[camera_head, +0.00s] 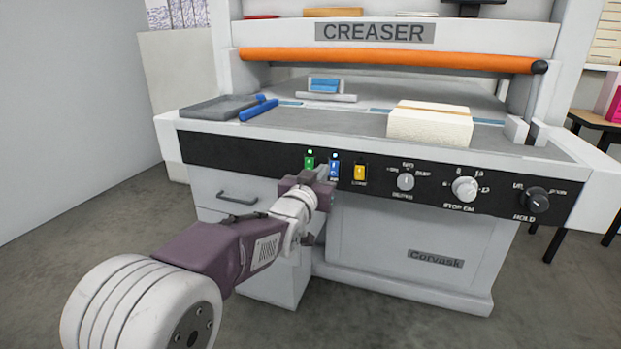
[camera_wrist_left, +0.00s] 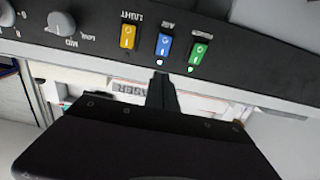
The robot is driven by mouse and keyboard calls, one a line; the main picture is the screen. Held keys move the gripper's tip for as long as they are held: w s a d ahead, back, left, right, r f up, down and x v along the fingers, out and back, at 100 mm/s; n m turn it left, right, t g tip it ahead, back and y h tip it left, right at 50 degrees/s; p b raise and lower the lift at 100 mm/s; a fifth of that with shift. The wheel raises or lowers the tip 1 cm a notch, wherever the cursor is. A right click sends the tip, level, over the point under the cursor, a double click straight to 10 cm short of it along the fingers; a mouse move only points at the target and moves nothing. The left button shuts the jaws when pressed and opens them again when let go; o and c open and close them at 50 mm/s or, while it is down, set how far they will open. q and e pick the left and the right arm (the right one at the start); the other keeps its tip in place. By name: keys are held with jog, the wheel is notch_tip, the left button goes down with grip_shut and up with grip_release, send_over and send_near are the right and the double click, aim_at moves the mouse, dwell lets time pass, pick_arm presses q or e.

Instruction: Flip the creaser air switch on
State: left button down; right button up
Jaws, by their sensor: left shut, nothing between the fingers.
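The blue air switch (camera_head: 334,171) sits on the creaser's black front panel, between the green and yellow switches. In the left wrist view, which looks upside down, the blue switch (camera_wrist_left: 164,46) has a label that seems to read AIR, and a small bright lamp (camera_wrist_left: 158,63) beside it. My left gripper (camera_head: 312,178) is shut and empty, in front of the panel near the green and blue switches. In the left wrist view its closed fingers (camera_wrist_left: 161,84) point toward the blue switch and its lamp. Contact cannot be told. My right gripper is not in view.
The green switch (camera_head: 309,163) and yellow switch (camera_head: 360,173) flank the blue one closely. A grey knob (camera_head: 405,182), a white knob (camera_head: 464,189) and a black knob (camera_head: 537,200) lie to the right. A drawer handle (camera_head: 238,198) juts out below. A paper stack (camera_head: 430,127) sits on the bed.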

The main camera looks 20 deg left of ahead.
pick_arm(q)
jog(key=s+r+p, duration=0.1)
jog(key=s, duration=0.5)
jog(key=shift+a+r, duration=0.1)
jog(key=shift+r, duration=0.05)
jog(key=s+f+g+p, duration=0.1)
jog(key=s+f+g, duration=0.25)
jog(key=f, duration=0.55)
jog(key=s+f+g+p, duration=0.2)
jog(key=f+g, duration=0.2)
jog(key=f, duration=0.6)
jog(key=s+f+g, duration=0.8)
jog(key=s+f, duration=0.4)
jog(key=s, duration=0.4)
notch_tip(320, 180, up, 38)
jog(key=s+g+p, duration=0.1)
jog(key=s+p, duration=0.1)
jog(key=p, duration=3.5)
jog(key=shift+s+n+p, duration=0.3)
jog(key=shift+s+p, duration=0.05)
jog(key=shift+p, duration=0.05)
